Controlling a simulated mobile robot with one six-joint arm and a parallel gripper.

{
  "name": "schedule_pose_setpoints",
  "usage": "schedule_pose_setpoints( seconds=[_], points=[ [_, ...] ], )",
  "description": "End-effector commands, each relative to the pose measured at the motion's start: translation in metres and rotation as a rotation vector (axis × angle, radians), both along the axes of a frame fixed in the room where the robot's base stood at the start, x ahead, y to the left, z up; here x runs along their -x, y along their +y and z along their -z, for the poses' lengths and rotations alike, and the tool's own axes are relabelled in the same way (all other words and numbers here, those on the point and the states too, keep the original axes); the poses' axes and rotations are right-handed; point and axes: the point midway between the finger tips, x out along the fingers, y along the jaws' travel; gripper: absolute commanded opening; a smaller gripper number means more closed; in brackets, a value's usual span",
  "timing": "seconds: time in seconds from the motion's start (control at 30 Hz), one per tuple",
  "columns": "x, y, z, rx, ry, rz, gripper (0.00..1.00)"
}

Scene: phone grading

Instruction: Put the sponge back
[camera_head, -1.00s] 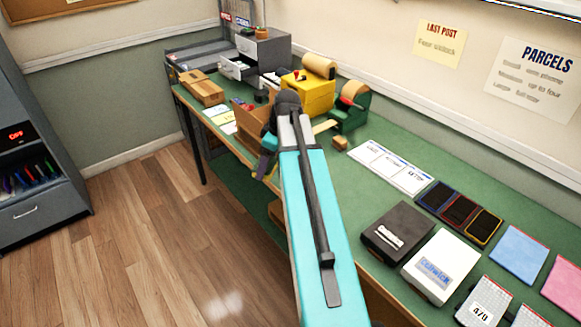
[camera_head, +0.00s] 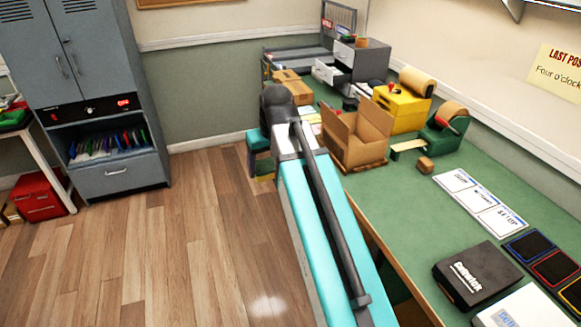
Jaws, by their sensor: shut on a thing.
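My gripper (camera_head: 263,165) hangs at the far end of my teal arm, left of the green-topped bench and over the wood floor. It is small and partly hidden by my own wrist. A small yellow piece, which looks like the sponge (camera_head: 265,178), shows at its lower end, between the jaws. Most of it is hidden, and it is clear of the bench top.
The green bench (camera_head: 400,205) holds an open cardboard box (camera_head: 362,135), a yellow machine (camera_head: 398,108), a green tape dispenser (camera_head: 445,128), a small brown block (camera_head: 425,165) and a black box (camera_head: 478,275). A grey cabinet (camera_head: 118,182) stands at left. The floor between is clear.

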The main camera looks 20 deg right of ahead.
Motion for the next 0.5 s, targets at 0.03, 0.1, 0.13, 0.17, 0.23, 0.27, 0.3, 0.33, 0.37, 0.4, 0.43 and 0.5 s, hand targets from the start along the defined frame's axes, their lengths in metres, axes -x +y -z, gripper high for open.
schedule_pose_setpoints(
  seconds=[0.03, 0.1, 0.13, 0.17, 0.23, 0.27, 0.3, 0.33, 0.37, 0.4, 0.43, 0.5],
  points=[
    [0.001, 0.011, 0.0, 0.0, 0.0, 0.014, 0.52],
    [0.002, 0.022, -0.003, 0.001, 0.0, 0.038, 0.52],
    [0.002, 0.026, -0.004, 0.0, 0.0, 0.046, 0.52],
    [0.003, 0.029, -0.005, 0.0, -0.001, 0.054, 0.52],
    [0.003, 0.035, -0.007, 0.0, 0.0, 0.068, 0.52],
    [0.004, 0.036, -0.007, 0.0, 0.0, 0.072, 0.52],
    [0.004, 0.038, -0.008, 0.0, 0.0, 0.077, 0.52],
    [0.004, 0.039, -0.008, 0.0, 0.0, 0.08, 0.52],
    [0.004, 0.039, -0.008, 0.0, 0.0, 0.082, 0.52],
    [0.004, 0.039, -0.008, 0.0, 0.0, 0.083, 0.52],
    [0.004, 0.039, -0.008, 0.0, 0.001, 0.083, 0.52],
    [0.004, 0.039, -0.008, 0.0, 0.001, 0.084, 0.52]
  ],
)
